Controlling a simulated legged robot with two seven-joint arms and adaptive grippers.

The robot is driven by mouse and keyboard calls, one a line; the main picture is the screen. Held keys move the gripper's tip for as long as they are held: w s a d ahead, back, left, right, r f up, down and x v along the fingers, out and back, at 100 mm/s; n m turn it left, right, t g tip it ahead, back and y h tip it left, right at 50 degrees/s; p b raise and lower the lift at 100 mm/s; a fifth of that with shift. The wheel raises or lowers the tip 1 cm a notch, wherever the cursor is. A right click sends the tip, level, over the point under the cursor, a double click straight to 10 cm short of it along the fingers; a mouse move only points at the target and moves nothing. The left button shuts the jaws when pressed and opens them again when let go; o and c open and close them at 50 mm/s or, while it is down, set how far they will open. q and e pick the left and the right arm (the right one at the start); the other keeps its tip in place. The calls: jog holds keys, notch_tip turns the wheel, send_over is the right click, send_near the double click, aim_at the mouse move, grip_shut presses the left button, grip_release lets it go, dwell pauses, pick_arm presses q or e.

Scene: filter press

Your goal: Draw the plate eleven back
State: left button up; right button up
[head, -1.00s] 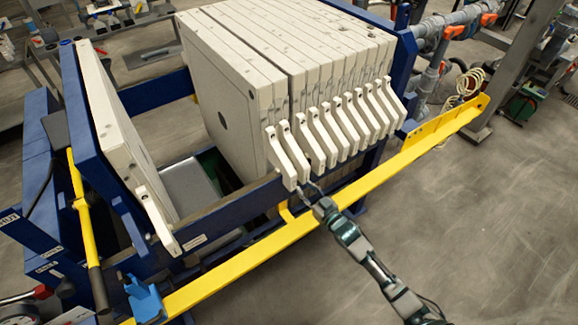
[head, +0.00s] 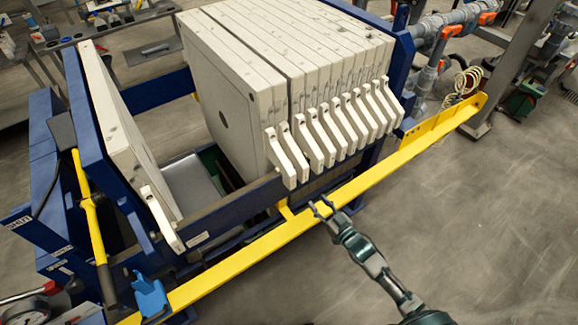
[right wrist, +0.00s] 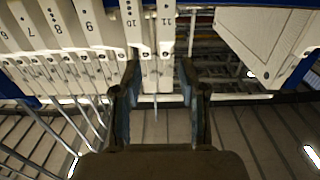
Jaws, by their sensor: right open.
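Plate eleven (head: 235,110) is the left-most cream plate of the packed stack. In the right wrist view the handle marked 11 (right wrist: 166,25) hangs beside the handle marked 10 (right wrist: 134,25). My right gripper (head: 322,207) is open and empty, a little below and to the right of plate eleven's handle. In the right wrist view its fingers (right wrist: 157,85) stand either side of the lower ends of handles 10 and 11, apart from them. My left gripper is not in view.
A single cream plate (head: 125,140) stands at the left end of the blue frame, with a wide gap before the stack. A yellow bar (head: 245,257) runs along the near side, below my right gripper.

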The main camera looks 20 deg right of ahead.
jog(key=shift+s+d, duration=0.2)
jog(key=shift+s, duration=0.2)
jog(key=v, duration=1.2)
jog(key=shift+p, duration=0.3)
jog(key=shift+d, duration=0.1)
